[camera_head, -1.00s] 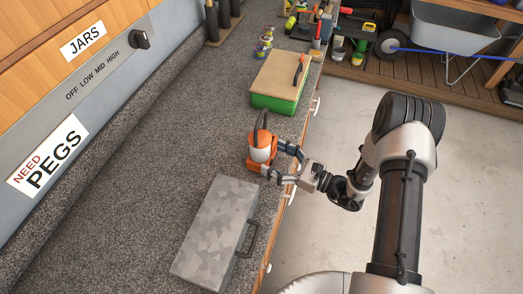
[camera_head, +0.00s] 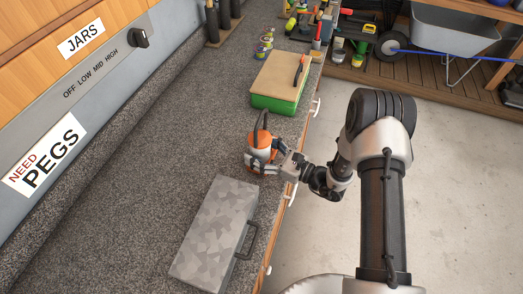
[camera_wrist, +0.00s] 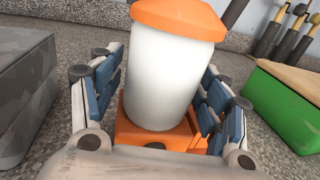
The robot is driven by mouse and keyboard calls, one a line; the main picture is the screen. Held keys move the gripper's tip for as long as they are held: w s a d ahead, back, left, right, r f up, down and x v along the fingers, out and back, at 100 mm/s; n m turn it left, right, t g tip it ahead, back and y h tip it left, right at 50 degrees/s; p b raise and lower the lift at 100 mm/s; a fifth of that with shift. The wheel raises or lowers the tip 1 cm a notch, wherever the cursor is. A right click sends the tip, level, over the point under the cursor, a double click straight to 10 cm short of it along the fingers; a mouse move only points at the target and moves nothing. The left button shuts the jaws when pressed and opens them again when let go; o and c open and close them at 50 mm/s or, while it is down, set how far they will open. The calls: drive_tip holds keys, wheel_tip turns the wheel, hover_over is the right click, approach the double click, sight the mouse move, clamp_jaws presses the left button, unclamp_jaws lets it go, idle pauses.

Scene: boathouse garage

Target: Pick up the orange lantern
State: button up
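The orange lantern (camera_head: 260,142) stands upright on the speckled grey counter, with a white globe, orange cap and base, and a dark handle. My gripper (camera_head: 262,160) reaches in from the right, low around the lantern. In the wrist view the lantern (camera_wrist: 170,75) fills the space between my two fingers (camera_wrist: 162,92). The fingers are spread, one on each side of the lantern. Whether either pad touches it is hard to tell. Part of the lantern's lower body is hidden by my fingers in the head view.
A grey patterned metal case (camera_head: 215,235) with a handle lies nearer on the counter. A green box with a tan top (camera_head: 280,82) lies beyond the lantern, with pliers (camera_head: 299,70) on it. The counter to the lantern's left is clear.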

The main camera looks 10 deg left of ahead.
drive_tip(key=c, duration=1.2)
drive_tip(key=shift+r, duration=0.1)
